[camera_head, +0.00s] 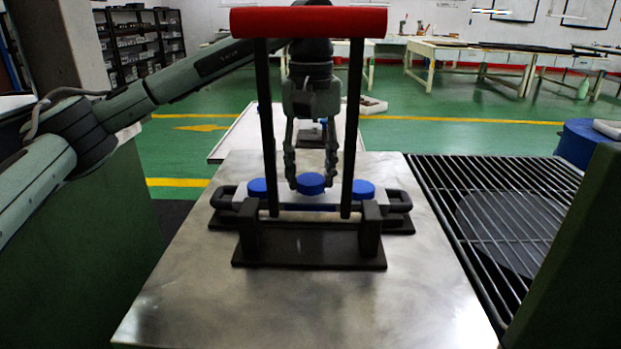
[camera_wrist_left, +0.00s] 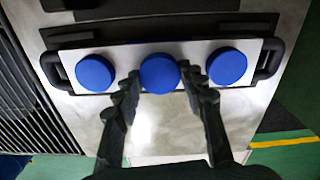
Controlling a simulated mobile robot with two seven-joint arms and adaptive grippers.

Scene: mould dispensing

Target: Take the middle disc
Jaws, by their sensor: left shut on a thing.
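Three blue discs stand in a row on a pale plate (camera_wrist_left: 122,53) in a dark handled frame. The middle disc (camera_head: 311,183) is between the fingers of my left gripper (camera_head: 311,186). In the left wrist view the middle disc (camera_wrist_left: 160,73) lies at the fingertips (camera_wrist_left: 160,80), which are closed on its sides. The left disc (camera_head: 258,187) and right disc (camera_head: 364,188) are apart from the gripper. I cannot tell whether the middle disc is lifted off the plate. My right gripper is not in view.
A black upright press frame with a red bar (camera_head: 308,21) stands in front of the gripper on the metal table (camera_head: 190,300). A black grille (camera_head: 500,225) is at the right. The table's front part is clear.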

